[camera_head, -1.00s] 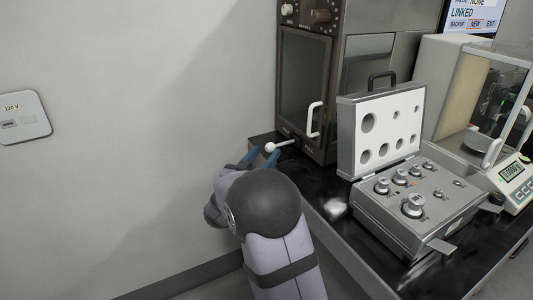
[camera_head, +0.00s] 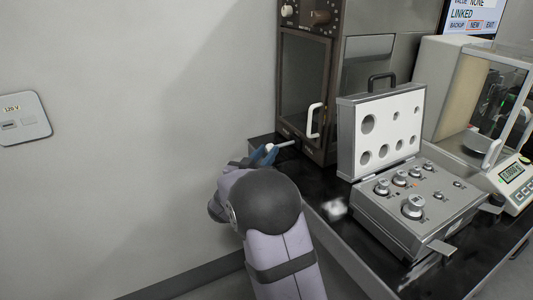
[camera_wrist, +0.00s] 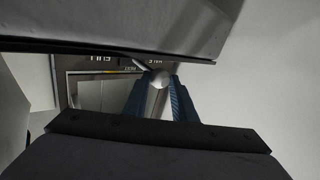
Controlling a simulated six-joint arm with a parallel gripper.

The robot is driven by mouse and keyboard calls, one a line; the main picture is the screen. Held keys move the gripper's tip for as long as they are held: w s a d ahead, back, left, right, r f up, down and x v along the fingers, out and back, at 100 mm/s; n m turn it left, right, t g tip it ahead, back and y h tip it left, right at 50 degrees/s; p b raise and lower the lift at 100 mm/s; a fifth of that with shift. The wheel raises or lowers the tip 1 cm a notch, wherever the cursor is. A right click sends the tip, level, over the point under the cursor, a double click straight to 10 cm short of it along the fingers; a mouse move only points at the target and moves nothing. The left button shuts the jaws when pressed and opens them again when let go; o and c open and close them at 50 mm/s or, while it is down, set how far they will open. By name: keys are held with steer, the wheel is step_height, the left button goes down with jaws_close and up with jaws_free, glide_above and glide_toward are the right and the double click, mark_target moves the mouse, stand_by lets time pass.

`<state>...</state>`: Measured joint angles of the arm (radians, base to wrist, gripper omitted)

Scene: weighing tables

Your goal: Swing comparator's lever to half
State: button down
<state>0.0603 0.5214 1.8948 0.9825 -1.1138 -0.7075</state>
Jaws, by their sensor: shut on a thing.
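The comparator (camera_head: 305,85) is a tall dark cabinet with a glass door and a white door handle, at the back of the black table. Its lever (camera_head: 285,144), a light rod with a white ball end, sticks out to the left from its lower front. My gripper (camera_head: 264,154) has blue fingers shut on the ball end of the lever. In the wrist view the ball (camera_wrist: 160,79) sits between the two blue fingers (camera_wrist: 158,100), with some lettering on the comparator behind it. The fingers partly hide the ball in the head view.
An open grey case of weights (camera_head: 420,205) with a raised foam lid (camera_head: 385,130) stands on the table to the right. A glass-sided balance (camera_head: 490,120) stands beyond it. A plain wall with an outlet plate (camera_head: 22,118) is at left.

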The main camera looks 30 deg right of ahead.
steer(key=shift+w, duration=0.1)
steer(key=shift+w+d+m+g+h+p, duration=0.1)
steer(key=shift+w+m+g+h+p, duration=0.75)
steer(key=shift+w+m+g+p, duration=0.65)
steer(key=shift+w+d+m+g+h+p, duration=0.1)
steer(key=shift+w+m+g+h+p, duration=0.9)
steer(key=shift+g+p, duration=0.9)
steer(key=shift+w+m+g, duration=0.25)
steer(key=shift+m+g, duration=0.05)
steer(key=shift+g, duration=0.2)
steer(key=c, duration=1.5)
jaws_free()
steer(key=shift+o, duration=0.2)
steer(key=s+a, duration=0.1)
steer(key=a, duration=0.6)
steer(key=shift+s+b, duration=0.15)
steer(key=shift+b, duration=0.2)
